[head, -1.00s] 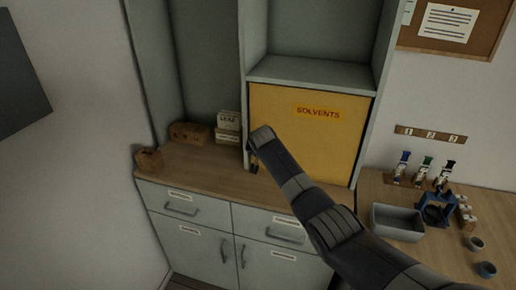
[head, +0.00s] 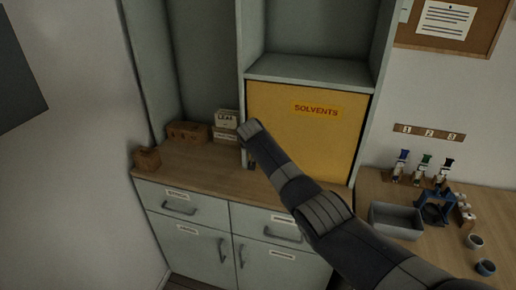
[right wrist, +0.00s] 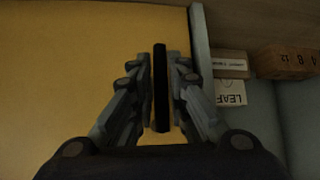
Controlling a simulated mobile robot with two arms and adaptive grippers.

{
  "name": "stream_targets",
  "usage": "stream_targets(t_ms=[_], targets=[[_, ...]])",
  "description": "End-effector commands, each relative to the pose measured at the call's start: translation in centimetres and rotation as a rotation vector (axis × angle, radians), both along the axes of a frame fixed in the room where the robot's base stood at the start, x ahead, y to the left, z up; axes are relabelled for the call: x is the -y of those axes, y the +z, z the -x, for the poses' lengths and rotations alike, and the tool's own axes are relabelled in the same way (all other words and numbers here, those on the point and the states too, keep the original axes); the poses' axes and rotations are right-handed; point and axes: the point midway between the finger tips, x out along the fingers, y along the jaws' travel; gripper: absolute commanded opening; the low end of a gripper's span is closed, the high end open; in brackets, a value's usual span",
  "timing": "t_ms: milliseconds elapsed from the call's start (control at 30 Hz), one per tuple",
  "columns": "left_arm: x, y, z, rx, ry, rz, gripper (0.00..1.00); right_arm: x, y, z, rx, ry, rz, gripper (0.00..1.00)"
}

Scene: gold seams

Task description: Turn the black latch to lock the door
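The yellow door (head: 305,140) marked SOLVENTS is closed in its cabinet frame. My right arm reaches across it to the door's left edge, and in the head view the arm hides the black latch and most of the right gripper (head: 250,163). In the right wrist view the black latch (right wrist: 160,88) is a long dark bar, upright in the picture, in front of the yellow door (right wrist: 70,60). My left gripper is not in view.
Small boxes, one marked LEAF (head: 226,119), stand on the wooden counter (head: 190,170) left of the door; the LEAF box (right wrist: 231,99) is near the gripper in the wrist view. A grey bin (head: 395,220) and a blue stand (head: 433,210) are on the right.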

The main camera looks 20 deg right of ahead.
Motion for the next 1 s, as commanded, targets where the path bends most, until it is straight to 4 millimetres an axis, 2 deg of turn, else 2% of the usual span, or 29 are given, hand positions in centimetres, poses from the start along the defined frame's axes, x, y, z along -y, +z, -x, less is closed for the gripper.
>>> stream_targets(t_ms=[567,1000], targets=[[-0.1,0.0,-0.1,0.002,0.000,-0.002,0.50,-0.2,0.4,0.4,0.002,0.000,-0.002,0.32],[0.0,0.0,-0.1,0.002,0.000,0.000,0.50,-1.6,3.8,3.5,0.004,0.001,-0.002,0.32]])
